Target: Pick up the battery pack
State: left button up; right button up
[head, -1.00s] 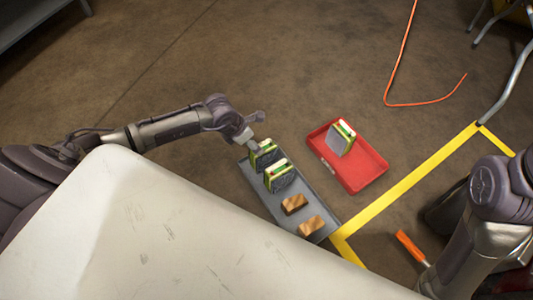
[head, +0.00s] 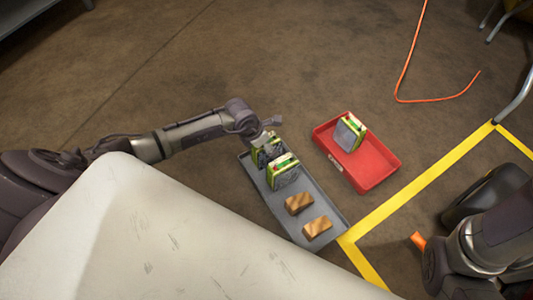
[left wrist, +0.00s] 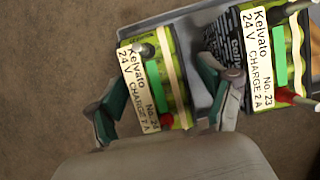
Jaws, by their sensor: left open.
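Two green-and-white battery packs stand in a grey tray (head: 328,222). My left gripper (head: 268,146) is at the far pack (head: 264,156) and partly hides it in the head view. In the left wrist view this pack (left wrist: 152,78), labelled Kelvato 24 V, lies between the two spread fingers of the gripper (left wrist: 165,100). The gripper is open, and a small gap shows on the left side. The nearer pack (head: 284,172) stands beside it and shows at the right in the wrist view (left wrist: 270,50). A third pack (head: 348,132) stands in a red tray (head: 372,176). My right gripper is not visible.
Two brown blocks (head: 299,203) (head: 317,227) lie in the grey tray's near end. Yellow floor tape (head: 420,184) runs to the right of the trays. An orange cable (head: 400,75) lies behind. An orange object (head: 418,240) is partly hidden by my right arm.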

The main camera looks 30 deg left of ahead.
pick_arm(q)
jog(key=shift+r, duration=0.1)
grip_shut()
jog(key=shift+w+r, duration=0.15)
jog(key=shift+r, duration=0.1)
